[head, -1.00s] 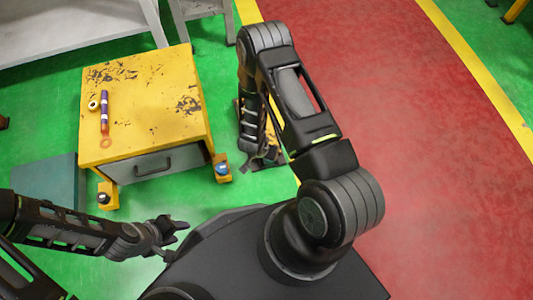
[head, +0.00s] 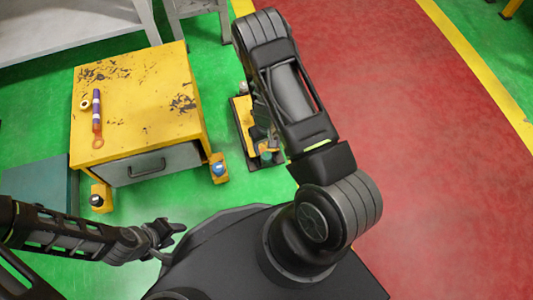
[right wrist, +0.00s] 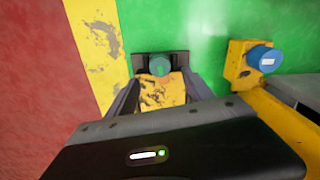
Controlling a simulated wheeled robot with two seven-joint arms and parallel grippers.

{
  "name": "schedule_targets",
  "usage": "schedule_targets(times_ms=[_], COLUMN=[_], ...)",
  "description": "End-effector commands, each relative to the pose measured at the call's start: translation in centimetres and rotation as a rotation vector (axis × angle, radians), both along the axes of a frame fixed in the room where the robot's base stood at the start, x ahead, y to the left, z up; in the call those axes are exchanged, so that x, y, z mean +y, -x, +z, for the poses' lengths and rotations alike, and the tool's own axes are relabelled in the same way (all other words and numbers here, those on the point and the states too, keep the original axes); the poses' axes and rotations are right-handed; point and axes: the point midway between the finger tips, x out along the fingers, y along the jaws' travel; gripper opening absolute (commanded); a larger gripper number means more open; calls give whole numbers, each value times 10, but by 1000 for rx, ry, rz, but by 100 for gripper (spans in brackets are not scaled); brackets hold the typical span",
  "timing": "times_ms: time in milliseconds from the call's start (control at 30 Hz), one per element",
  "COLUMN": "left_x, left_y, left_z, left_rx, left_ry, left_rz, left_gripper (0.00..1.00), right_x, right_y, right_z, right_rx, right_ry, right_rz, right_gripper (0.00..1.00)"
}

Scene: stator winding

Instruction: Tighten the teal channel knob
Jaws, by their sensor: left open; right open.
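The teal channel knob (right wrist: 159,65) sits on a dark block with yellow, worn metal below it in the right wrist view. In the head view the teal knob (head: 266,156) is small at the lower end of a yellow fixture (head: 243,120), beside my right arm. My right gripper (right wrist: 160,82) is open, with one finger on each side of the knob in that picture; whether they touch it I cannot tell. My left gripper (head: 168,232) is open and empty, low over the green floor.
A yellow cabinet (head: 145,105) with a drawer stands left of the fixture. It carries a blue knob (head: 219,169), also in the right wrist view (right wrist: 265,58), and a black knob (head: 97,200). A striped tool (head: 97,112) lies on top. Red floor on the right is clear.

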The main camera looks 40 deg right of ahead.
Motion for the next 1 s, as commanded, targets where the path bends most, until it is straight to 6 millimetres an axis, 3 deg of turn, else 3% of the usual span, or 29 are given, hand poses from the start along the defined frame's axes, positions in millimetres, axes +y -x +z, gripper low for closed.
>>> schedule_targets(times_ms=[200,400,767,1000], left_x=[0,-1,-1,-1], left_y=[-2,-5,-5,-5], left_z=[-20,-31,-31,-31], left_rx=[-6,-12,-14,-14], left_ry=[-1,-2,-3,-3], left_rz=[3,7,7,7], left_gripper=[41,41,41,41], right_x=[0,0,0,0], right_y=[1,1,0,0], right_z=[-38,-63,-67,-67], right_rx=[2,1,0,0], right_ry=[0,0,0,0], right_rz=[-2,-2,-2,-2], right_gripper=[61,61,61,42])
